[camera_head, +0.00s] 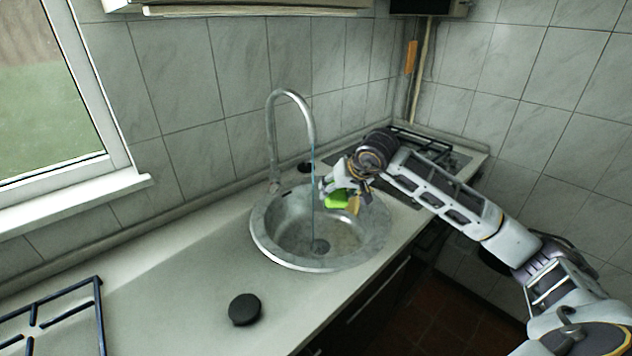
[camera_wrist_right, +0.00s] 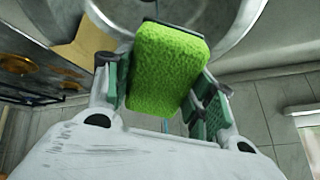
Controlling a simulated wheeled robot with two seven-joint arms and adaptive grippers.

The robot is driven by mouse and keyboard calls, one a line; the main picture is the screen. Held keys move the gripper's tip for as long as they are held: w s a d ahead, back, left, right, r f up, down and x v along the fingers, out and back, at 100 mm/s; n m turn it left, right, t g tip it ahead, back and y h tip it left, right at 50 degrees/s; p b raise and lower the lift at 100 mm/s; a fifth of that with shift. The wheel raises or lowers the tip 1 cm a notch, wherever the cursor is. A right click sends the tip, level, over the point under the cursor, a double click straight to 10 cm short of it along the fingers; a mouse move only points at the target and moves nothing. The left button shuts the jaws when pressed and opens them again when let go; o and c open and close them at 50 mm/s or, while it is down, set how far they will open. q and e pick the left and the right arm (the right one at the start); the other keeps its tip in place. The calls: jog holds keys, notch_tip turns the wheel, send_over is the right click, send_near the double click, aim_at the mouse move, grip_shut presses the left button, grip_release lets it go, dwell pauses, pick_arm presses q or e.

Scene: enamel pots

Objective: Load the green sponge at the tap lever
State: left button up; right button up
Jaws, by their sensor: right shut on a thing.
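The green sponge (camera_head: 337,200) is above the right part of the sink in the head view. It fills the middle of the right wrist view (camera_wrist_right: 166,72), between the two fingers. My right gripper (camera_head: 330,190) is shut on the sponge and holds it over the basin, close to the thin blue water stream (camera_head: 313,170). The same gripper shows in the right wrist view (camera_wrist_right: 162,92) with a finger on each side of the sponge. The tap (camera_head: 274,135) arches over the round metal sink (camera_head: 262,240). I cannot make out its lever clearly. My left gripper is not in view.
A black round lid or disc (camera_head: 244,309) lies on the counter (camera_head: 180,270) in front of the sink. A dark hob grate (camera_head: 60,316) is at the lower left, and a hob (camera_head: 440,150) is at the back right.

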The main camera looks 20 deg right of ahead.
jog(key=shift+s+d+r+b, duration=0.25)
jog(key=shift+s+r, duration=0.4)
jog(key=shift+s, duration=0.15)
jog(key=shift+s+d+r+b, duration=0.2)
jog(key=shift+s+r, duration=0.5)
jog(key=shift+s, duration=0.1)
jog(key=shift+s+d+r+b, duration=0.25)
jog(key=shift+s+r, duration=0.4)
jog(key=shift+s, duration=0.15)
